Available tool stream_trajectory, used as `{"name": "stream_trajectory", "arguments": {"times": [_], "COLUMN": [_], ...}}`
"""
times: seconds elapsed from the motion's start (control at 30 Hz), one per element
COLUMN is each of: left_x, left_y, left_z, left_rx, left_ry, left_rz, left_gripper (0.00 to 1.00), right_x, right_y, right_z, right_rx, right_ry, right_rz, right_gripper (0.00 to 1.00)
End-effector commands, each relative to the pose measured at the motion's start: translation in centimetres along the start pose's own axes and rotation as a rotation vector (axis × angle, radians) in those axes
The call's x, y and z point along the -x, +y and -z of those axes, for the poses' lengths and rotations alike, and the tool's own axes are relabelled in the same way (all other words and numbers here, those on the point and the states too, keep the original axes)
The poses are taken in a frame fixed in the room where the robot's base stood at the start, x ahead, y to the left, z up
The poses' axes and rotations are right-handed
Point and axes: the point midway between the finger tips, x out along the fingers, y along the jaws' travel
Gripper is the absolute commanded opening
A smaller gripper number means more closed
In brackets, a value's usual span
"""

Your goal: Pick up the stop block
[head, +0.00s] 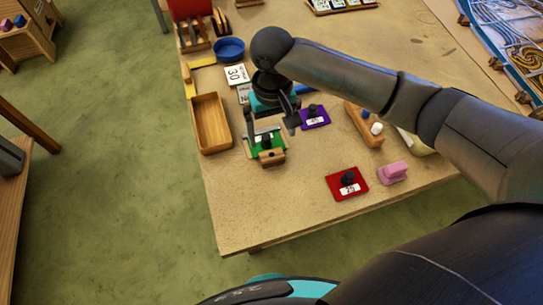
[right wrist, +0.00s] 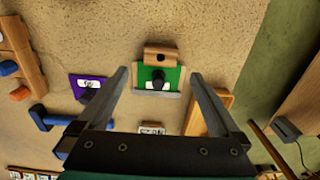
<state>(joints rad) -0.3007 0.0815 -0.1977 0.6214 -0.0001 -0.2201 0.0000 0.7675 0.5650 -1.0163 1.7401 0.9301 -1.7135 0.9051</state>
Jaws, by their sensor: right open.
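The stop block (head: 271,157), seemingly the small wooden block with a dark hole, sits at the near edge of a green piece with a black knob (head: 266,141). In the right wrist view the block (right wrist: 161,54) lies just beyond the green piece (right wrist: 172,75), ahead of the fingertips. My right gripper (head: 271,132) is open and points down over the green piece. In the right wrist view its fingers (right wrist: 160,76) stand apart on either side of the knob, with nothing gripped. My left gripper is not in view.
A wooden tray (head: 196,124) stands left of the gripper. A purple piece (head: 316,121) and a wooden holder with pegs (head: 358,117) are to the right. A red piece (head: 332,190) and a pink block (head: 393,172) lie nearer. The table's near left corner is clear.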

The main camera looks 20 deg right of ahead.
Motion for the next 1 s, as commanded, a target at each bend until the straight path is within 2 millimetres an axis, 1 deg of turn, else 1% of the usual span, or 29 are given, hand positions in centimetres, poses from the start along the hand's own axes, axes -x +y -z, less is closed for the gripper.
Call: {"name": "stream_trajectory", "arguments": {"times": [0.03, 0.1, 0.2, 0.37, 0.63, 0.73, 0.97, 1.0], "left_x": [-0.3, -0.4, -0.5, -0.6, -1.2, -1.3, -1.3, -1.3], "left_y": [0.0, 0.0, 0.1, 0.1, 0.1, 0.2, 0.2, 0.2], "left_z": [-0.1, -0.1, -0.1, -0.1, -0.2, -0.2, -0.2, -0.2], "left_rx": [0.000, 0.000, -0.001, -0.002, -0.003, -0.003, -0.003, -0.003], "left_ry": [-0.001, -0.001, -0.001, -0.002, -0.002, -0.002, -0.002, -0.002], "left_rz": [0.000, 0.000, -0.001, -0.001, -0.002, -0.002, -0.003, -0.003], "left_gripper": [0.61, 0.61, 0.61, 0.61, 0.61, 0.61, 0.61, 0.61], "right_x": [-1.2, -2.2, -3.3, -4.2, -8.0, -8.7, -8.8, -8.8], "right_y": [0.0, 0.0, -0.1, -0.1, -0.1, -0.1, -0.1, -0.1], "right_z": [-0.1, 0.0, 0.0, 0.0, 0.0, 0.0, 0.0, 0.0], "right_rx": [0.000, 0.000, 0.001, 0.001, 0.002, 0.002, 0.003, 0.003], "right_ry": [-0.003, -0.001, 0.000, 0.000, 0.001, 0.002, 0.003, 0.003], "right_rz": [-0.001, -0.001, 0.000, 0.001, 0.000, 0.000, 0.000, 0.000], "right_gripper": [1.00, 1.00, 1.00, 1.00, 1.00, 1.00, 1.00, 0.97]}}
